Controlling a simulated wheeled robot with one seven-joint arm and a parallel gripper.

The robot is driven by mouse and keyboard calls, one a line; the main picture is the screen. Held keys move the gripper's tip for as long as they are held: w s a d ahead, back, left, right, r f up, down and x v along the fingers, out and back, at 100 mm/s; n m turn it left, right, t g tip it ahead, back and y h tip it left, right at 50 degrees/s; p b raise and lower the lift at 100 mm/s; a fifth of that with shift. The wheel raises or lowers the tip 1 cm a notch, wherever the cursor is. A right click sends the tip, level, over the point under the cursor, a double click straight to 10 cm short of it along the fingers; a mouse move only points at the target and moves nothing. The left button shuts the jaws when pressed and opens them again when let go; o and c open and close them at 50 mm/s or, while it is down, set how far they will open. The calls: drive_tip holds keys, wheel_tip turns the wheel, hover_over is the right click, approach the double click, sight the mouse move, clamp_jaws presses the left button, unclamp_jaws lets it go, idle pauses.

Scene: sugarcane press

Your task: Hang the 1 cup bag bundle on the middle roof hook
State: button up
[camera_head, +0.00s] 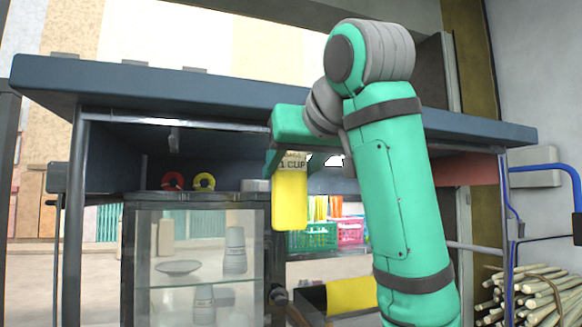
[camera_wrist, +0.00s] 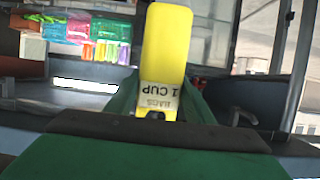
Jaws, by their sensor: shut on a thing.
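The 1 cup bag bundle (camera_head: 290,203) is a yellow strip with a white "1 CUP" label at its top. It hangs upright below my gripper (camera_head: 279,158), which is shut on its top end, just under the stall roof (camera_head: 235,92). In the wrist view the bundle (camera_wrist: 166,50) extends from between the green fingers (camera_wrist: 157,108), its label upside down. A small grey roof hook (camera_head: 174,138) shows under the roof, left of my gripper. In the wrist view a grey hook-like piece (camera_wrist: 243,117) is right of the bundle. I cannot make out the middle hook; my gripper and arm cover part of the roof underside.
A glass cabinet (camera_head: 196,260) stands below and left of the bundle, with a red roll (camera_head: 172,181) and a yellow roll (camera_head: 204,181) on top. Green (camera_head: 313,237) and pink (camera_head: 348,232) baskets are behind. Sugarcane (camera_head: 535,295) is piled at right.

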sight(291, 156)
drive_tip(key=r+x, duration=0.1)
drive_tip(key=x, duration=0.6)
drive_tip(key=shift+w+a, duration=0.15)
drive_tip(key=shift+w, duration=0.15)
idle(0.7)
idle(0.6)
drive_tip(key=o, duration=1.1)
drive_tip(key=shift+a, duration=0.1)
drive_tip(key=shift+c, duration=0.2)
drive_tip(key=v, duration=1)
drive_tip(key=shift+s+r, duration=0.15)
drive_tip(key=shift+s, duration=0.2)
